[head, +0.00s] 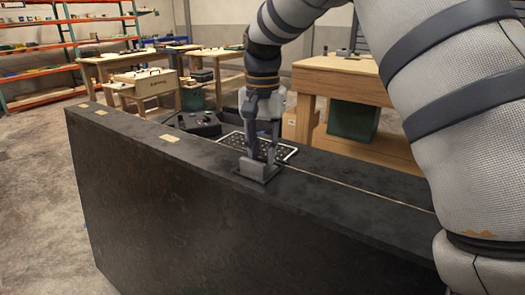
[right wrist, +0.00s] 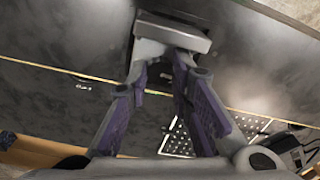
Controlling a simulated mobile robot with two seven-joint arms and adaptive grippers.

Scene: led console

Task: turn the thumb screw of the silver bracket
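The silver bracket (head: 257,171), a grey block on a dark base, sits on top of the long black console (head: 150,175) in the head view. It also shows as a light grey bar (right wrist: 173,33) at the top of the right wrist view. My right gripper (head: 261,155) points down at the bracket. In the right wrist view its two fingers (right wrist: 160,72) stand apart, with their tips at the bracket and a gap between them. I cannot make out the thumb screw; the fingers and bracket hide it. My left gripper is out of view.
A perforated plate (head: 273,148) lies just behind the bracket, with a dark box (head: 195,122) to its left. Small tan labels (head: 169,138) mark the console top. Workbenches (head: 340,82) and shelves stand behind.

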